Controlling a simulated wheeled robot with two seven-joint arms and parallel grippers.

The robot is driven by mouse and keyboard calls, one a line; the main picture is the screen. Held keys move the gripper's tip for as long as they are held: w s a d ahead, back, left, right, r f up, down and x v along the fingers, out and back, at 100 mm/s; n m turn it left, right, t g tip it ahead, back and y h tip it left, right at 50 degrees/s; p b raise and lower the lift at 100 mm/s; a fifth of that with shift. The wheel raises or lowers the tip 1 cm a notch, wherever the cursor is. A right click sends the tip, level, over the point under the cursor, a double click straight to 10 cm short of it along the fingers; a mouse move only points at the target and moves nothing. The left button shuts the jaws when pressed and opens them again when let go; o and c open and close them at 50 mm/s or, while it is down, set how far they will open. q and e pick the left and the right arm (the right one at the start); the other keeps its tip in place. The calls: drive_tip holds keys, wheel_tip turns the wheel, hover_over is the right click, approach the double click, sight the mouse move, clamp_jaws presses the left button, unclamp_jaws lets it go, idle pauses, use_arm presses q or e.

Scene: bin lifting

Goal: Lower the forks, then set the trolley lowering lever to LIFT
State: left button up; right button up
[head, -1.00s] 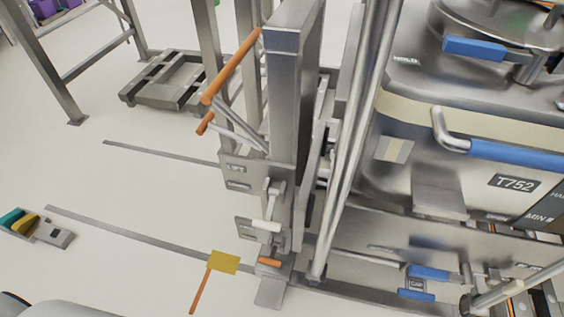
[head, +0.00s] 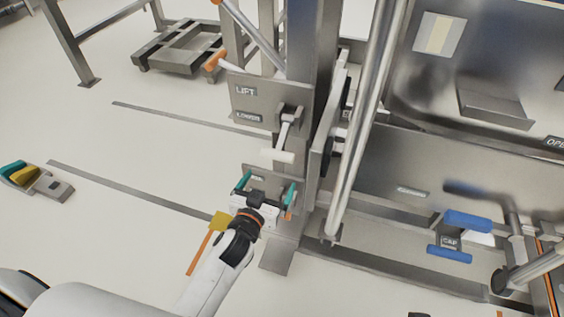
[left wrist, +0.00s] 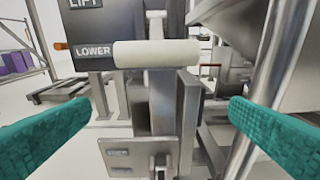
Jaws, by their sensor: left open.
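The trolley's lowering lever (head: 285,135) has a white bar handle (head: 277,156) hanging below its pivot. Its grey plate (head: 244,103) reads LIFT above LOWER. In the left wrist view the white handle (left wrist: 156,53) lies just right of the word LOWER, ahead of the fingers. My left gripper (head: 267,186) is open with teal fingers spread apart, just below the white handle in the head view and empty. In the left wrist view the open fingers (left wrist: 158,117) frame the area under the handle. The forks cannot be made out clearly. My right gripper is out of view.
The steel mast (head: 312,90) stands right behind the lever. A slanted steel tube (head: 360,125) and the steel bin (head: 420,90) are to the right. A yellow-topped orange pedal (head: 221,220) is beside my left arm.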

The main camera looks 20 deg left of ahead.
use_arm(q)
drive_tip(key=t+b, duration=0.1)
drive_tip(key=t, duration=0.1)
approach(279, 147)
drive_tip(key=w, duration=0.4)
drive_tip(key=w+b, duration=0.1)
drive_tip(key=w, duration=0.6)
drive_tip(key=shift+w+d+r+b, duration=0.2)
drive_tip(key=shift+w+d+b, duration=0.05)
drive_tip(key=shift+w+b, duration=0.1)
drive_tip(key=shift+w, duration=0.35)
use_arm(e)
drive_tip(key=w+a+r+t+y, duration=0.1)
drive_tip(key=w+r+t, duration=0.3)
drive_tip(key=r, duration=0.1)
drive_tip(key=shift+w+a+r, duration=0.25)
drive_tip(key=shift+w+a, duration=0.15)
use_arm(q)
drive_tip(key=shift+c, duration=0.2)
